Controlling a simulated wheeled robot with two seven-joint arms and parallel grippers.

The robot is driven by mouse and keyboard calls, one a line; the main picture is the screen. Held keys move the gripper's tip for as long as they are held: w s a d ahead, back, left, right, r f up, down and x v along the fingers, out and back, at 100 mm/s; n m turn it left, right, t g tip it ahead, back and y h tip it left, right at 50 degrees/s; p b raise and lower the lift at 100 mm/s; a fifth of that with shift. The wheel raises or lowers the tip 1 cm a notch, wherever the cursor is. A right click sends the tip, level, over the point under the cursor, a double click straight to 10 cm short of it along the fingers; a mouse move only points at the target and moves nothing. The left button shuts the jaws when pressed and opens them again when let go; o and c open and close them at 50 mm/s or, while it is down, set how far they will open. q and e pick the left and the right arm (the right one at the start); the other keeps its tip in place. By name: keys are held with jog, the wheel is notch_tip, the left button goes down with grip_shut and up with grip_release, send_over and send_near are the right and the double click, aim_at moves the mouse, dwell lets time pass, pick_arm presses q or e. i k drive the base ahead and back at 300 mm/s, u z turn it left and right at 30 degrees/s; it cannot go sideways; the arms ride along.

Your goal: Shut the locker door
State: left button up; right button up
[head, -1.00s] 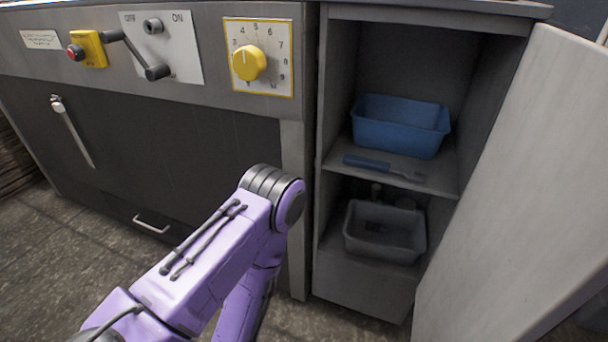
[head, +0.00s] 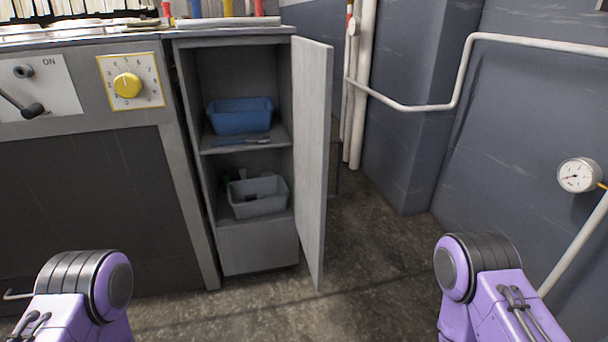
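The locker (head: 258,246) stands right of the dark-fronted machine, with its front open. Its grey door (head: 314,160) is hinged on the right side and swung out towards me, standing wide open. Inside, a blue bin (head: 240,116) and a blue-handled tool (head: 240,141) are on the upper shelf, and a grey bin (head: 258,196) is below. Purple links of my two arms show at the lower left and lower right, both apart from the door. Neither gripper is in the picture.
The machine's panel has a yellow dial (head: 127,85) and a lever switch (head: 24,105). A blue-grey wall (head: 520,130) with white pipes (head: 400,106) and a round gauge (head: 578,175) is on the right. The floor (head: 370,270) right of the door is clear.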

aim_at(313, 62)
jog(key=u, duration=3.1)
jog(key=k, duration=1.3)
jog(key=z, duration=2.3)
jog(key=i, duration=0.9)
jog(key=u, duration=0.5)
